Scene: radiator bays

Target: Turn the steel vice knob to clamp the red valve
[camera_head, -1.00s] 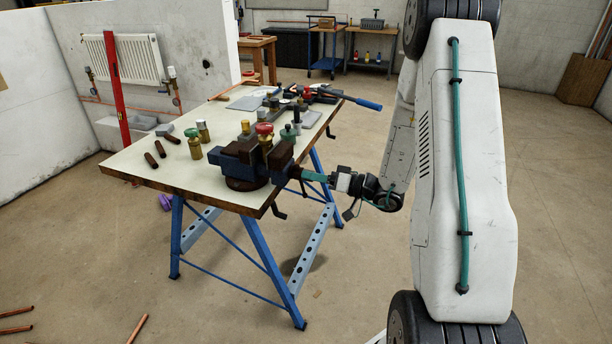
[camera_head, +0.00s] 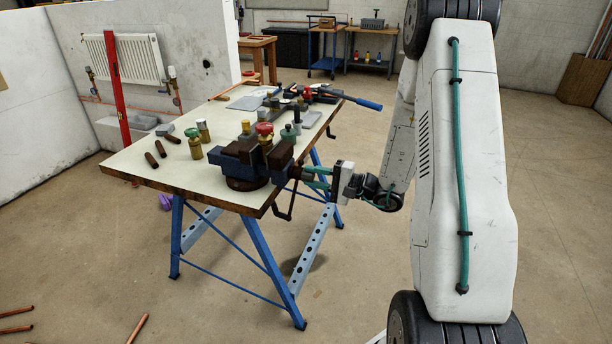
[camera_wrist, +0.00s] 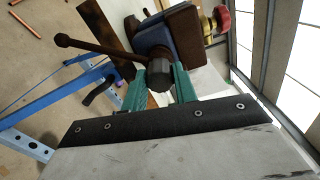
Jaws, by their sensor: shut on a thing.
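The vice, blue with brown jaws (camera_head: 238,160), is fixed at the near corner of the workbench. Its steel knob (camera_wrist: 161,74), a dark round spindle head with a long ball-ended bar, faces my gripper. My gripper (camera_head: 308,177) is shut on the knob, with one teal finger on each side of it in the wrist view (camera_wrist: 159,82). The red valve (camera_head: 264,128), with a red cap and brass body, stands upright at the vice jaws. Its red cap also shows in the wrist view (camera_wrist: 222,18). Whether the jaws touch it is hidden.
The workbench (camera_head: 150,165) carries several brass fittings (camera_head: 194,148), a green-capped valve (camera_head: 288,133) and copper pipe pieces (camera_head: 152,160). A blue-handled tool (camera_head: 368,104) overhangs its right edge. Copper pipes (camera_head: 137,329) lie on the floor. The floor right of the bench is clear.

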